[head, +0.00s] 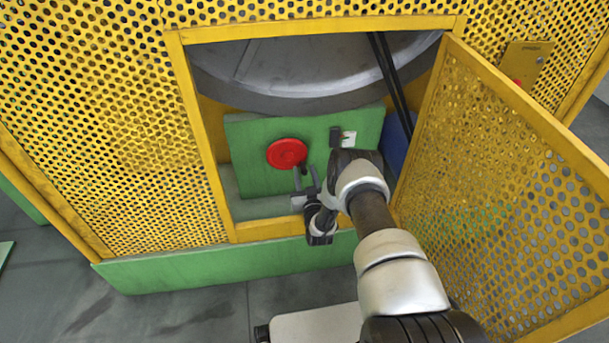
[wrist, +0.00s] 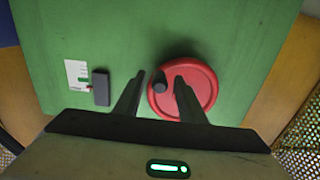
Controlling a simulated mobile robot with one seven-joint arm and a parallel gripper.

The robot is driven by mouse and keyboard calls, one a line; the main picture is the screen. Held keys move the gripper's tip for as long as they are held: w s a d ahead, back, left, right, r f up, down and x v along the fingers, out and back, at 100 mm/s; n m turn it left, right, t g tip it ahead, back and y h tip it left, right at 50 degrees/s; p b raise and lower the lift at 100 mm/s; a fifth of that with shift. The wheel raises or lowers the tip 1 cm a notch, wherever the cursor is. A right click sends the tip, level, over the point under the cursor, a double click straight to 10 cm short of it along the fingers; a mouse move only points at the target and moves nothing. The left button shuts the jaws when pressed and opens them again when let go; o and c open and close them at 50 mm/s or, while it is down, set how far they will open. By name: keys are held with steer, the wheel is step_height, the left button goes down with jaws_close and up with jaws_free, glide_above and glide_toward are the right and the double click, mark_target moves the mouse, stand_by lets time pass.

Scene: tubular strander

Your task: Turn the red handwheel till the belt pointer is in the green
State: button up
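The red handwheel (head: 287,153) sits on a green panel (head: 245,145) inside the open guard. In the wrist view the handwheel (wrist: 205,88) is a red disc with a dark knob (wrist: 160,86) near its left rim. My gripper (head: 305,178) is at the wheel's lower right in the head view. In the wrist view my gripper (wrist: 160,76) is open, with one finger on each side of the knob and gaps showing. A white scale plate (wrist: 76,72) with a small red mark lies left of a dark block (wrist: 101,88). The pointer's exact reading is too small to tell.
The yellow mesh door (head: 510,190) stands open at the right, close to my arm. The yellow opening frame (head: 205,140) edges the left side. A large grey drum (head: 310,70) and dark belts (head: 390,75) are above the panel.

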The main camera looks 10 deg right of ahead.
steer(key=shift+w, duration=0.3)
jaws_close()
steer(key=shift+s+r, duration=0.1)
